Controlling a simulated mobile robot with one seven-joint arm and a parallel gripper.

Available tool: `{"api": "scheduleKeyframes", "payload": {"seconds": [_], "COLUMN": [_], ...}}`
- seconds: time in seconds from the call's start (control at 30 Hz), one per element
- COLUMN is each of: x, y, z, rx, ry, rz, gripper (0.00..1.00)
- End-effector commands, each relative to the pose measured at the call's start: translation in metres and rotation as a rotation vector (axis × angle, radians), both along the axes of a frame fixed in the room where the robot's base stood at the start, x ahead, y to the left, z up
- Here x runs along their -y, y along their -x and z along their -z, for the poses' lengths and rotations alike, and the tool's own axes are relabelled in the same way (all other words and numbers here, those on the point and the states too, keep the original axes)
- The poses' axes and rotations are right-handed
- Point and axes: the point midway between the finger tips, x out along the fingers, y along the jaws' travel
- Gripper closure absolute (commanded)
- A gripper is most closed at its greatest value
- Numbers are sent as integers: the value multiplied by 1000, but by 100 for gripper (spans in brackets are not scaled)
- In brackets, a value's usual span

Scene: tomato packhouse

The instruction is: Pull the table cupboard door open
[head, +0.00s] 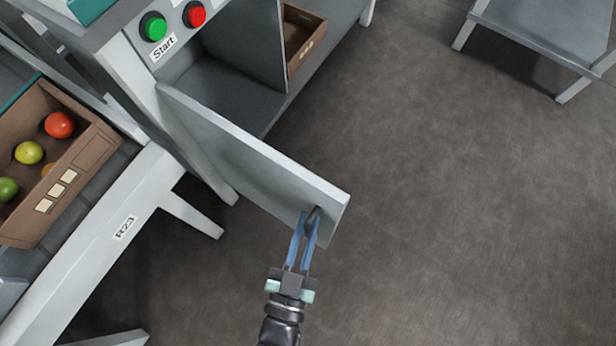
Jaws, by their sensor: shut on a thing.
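The table cupboard door (250,160) is a grey panel, swung out from the cupboard (225,90) and standing well open. Its hinged side is at the left, by the cupboard's front post. The dark cupboard inside shows behind it. My gripper (309,214) has blue fingers and is at the door's outer face near its free end. The fingers are shut on the small dark door handle (313,213), which they partly hide.
Green (153,27) and red (194,14) buttons sit above the cupboard, by a "Start" label. A cardboard box with tomatoes (85,165) rests on a conveyor (75,255) marked R23 at left. Another table (550,35) stands top right. The floor (460,200) at right is clear.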

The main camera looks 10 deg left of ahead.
Motion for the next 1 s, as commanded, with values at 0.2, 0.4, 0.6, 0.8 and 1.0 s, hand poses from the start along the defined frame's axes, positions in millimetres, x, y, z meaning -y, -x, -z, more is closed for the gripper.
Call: {"api": "scheduleKeyframes", "payload": {"seconds": [0.2,0.4,0.6,0.8,1.0], "x": [-3,-2,-2,-3,-3], "y": [0,0,13,55,97], "z": [0,0,0,0,0], "rx": [0,0,-3,-7,-5], "ry": [-1,0,-1,1,-1], "rz": [-6,-4,-3,-5,-5], "gripper": [73,73,73,73,73]}}
